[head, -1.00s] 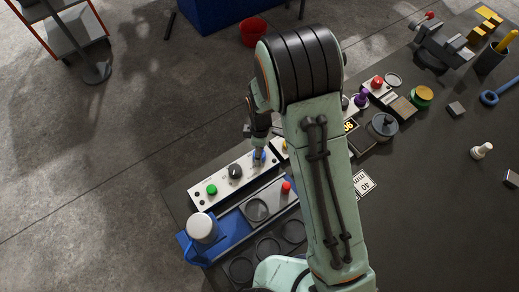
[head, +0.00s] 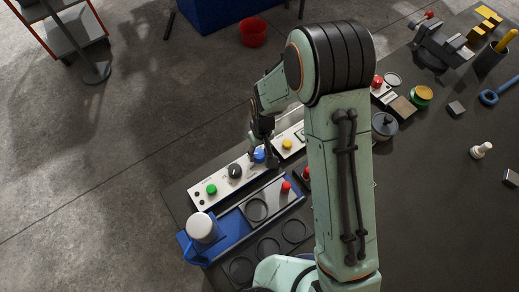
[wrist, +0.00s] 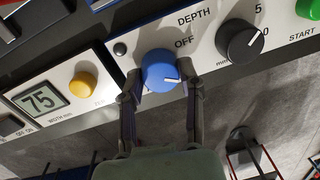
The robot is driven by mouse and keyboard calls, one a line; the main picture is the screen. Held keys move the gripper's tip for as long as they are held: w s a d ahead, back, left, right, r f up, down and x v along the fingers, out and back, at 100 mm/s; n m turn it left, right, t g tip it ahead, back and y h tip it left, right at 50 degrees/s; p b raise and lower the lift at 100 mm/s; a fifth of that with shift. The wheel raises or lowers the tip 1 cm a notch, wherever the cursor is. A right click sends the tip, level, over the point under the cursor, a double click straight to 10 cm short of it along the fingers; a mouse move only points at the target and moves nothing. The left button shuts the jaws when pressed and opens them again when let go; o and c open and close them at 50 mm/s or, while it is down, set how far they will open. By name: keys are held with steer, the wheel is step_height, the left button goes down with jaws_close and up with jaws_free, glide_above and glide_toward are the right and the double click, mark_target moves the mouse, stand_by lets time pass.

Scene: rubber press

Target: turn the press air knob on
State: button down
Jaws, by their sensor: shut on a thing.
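The blue knob (wrist: 158,70) sits on a white control panel (wrist: 208,52) with "OFF" printed beside it. Its white pointer line aims to the right and slightly down in the wrist view. My gripper (wrist: 161,88) is shut on the knob, with one finger on each side of it. In the head view the blue knob (head: 259,156) shows just below my gripper (head: 261,152), at the right end of the panel. Any other marking around the knob is hidden or cannot be read.
A black depth knob (wrist: 240,41) and a green start button (wrist: 309,8) lie to the right. A yellow knob (wrist: 83,85) and a display reading 75 (wrist: 40,98) lie to the left. A blue press tray with a red-topped piece (head: 286,187) stands in front of the panel.

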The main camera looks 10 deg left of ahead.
mark_target(263, 153)
steer(key=m, duration=0.4)
steer(key=shift+m, duration=0.3)
stand_by(0.3)
steer(key=c, duration=0.7)
jaws_free()
steer(key=shift+r, duration=0.1)
steer(key=r, duration=1.1)
steer(key=shift+d+r, duration=0.35)
steer(key=shift+r, duration=0.05)
